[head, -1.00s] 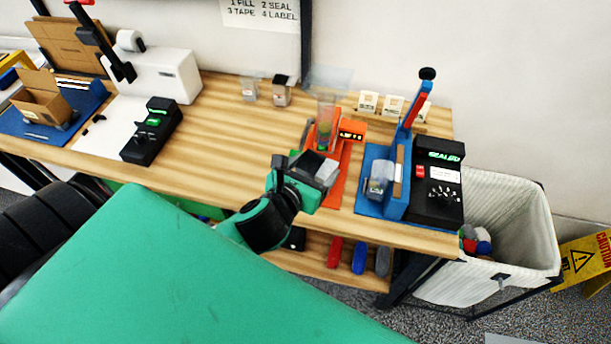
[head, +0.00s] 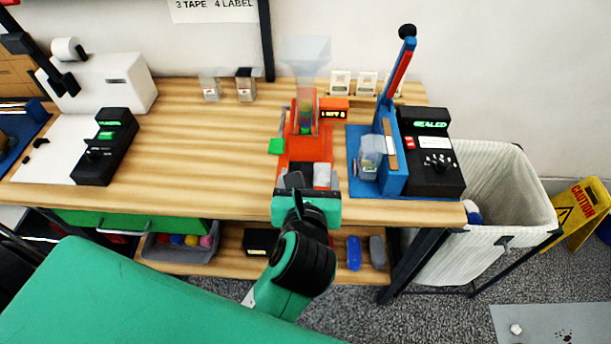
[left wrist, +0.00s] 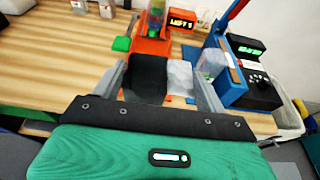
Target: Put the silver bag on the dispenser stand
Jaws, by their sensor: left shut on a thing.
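The orange dispenser (head: 305,112) stands on the table with a clear hopper above, beads in its tube and a lit display. Its flat orange stand (head: 300,147) extends toward me. My left gripper (head: 308,180) is at the near end of this stand, shut on the silver bag (head: 322,174). In the left wrist view the silver bag (left wrist: 180,80) shows between the grey fingers, beside a dark piece (left wrist: 148,78) that also lies between them. Whether the bag touches the stand I cannot tell. My right gripper is not in view.
A green lever (head: 277,146) sticks out left of the dispenser. The blue sealer (head: 393,165) and its black box (head: 432,165) stand close on the right. A black device (head: 105,147) is at left. The wooden table (head: 205,150) between is clear. A white bin (head: 510,220) stands right.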

